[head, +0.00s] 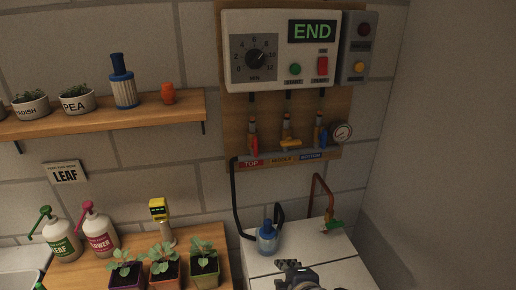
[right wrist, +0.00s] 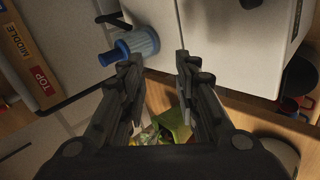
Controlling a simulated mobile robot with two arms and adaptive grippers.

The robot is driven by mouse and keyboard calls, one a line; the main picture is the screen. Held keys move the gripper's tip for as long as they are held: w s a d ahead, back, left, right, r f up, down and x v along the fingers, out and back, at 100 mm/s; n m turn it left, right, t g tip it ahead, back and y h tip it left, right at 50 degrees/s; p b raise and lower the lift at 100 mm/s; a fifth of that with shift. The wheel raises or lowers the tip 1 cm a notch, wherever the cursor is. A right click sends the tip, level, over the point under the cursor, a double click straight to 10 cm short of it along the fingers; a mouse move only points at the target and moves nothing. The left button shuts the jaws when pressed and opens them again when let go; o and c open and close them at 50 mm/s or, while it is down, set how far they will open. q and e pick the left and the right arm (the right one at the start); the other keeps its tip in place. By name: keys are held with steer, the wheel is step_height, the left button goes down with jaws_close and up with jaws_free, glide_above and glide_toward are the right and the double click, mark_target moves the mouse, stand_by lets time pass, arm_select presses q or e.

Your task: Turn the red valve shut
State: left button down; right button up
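The red valve (head: 254,145) is on the board on the wall, above the red TOP label (head: 251,163). Its handle stands roughly upright, in line with its pipe. Beside it, the yellow valve's handle (head: 291,143) lies crosswise and the blue valve's handle (head: 323,138) stands upright. My right gripper (head: 297,272) shows at the bottom of the head view, low over the white cabinet and well below the valves. In the right wrist view its fingers (right wrist: 159,63) are apart with nothing held between them. My left gripper is not in view.
A blue-capped bottle (head: 267,238) stands on the white cabinet (head: 338,255), close to my right gripper. A control box (head: 270,75) reading END hangs above. Seedling pots (head: 164,270) stand left.

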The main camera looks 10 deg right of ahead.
steer(key=w+a+r+n+t, duration=0.2)
steer(key=w+r+n+t, duration=0.2)
steer(key=w+r+n, duration=0.5)
steer(key=n+t, duration=0.4)
steer(key=n, duration=0.7)
glide_toward(257, 147)
steer(key=w+p, duration=0.3)
steer(key=w, duration=0.6)
steer(key=shift+w+f, duration=0.15)
steer(key=shift+w, duration=0.05)
jaws_close()
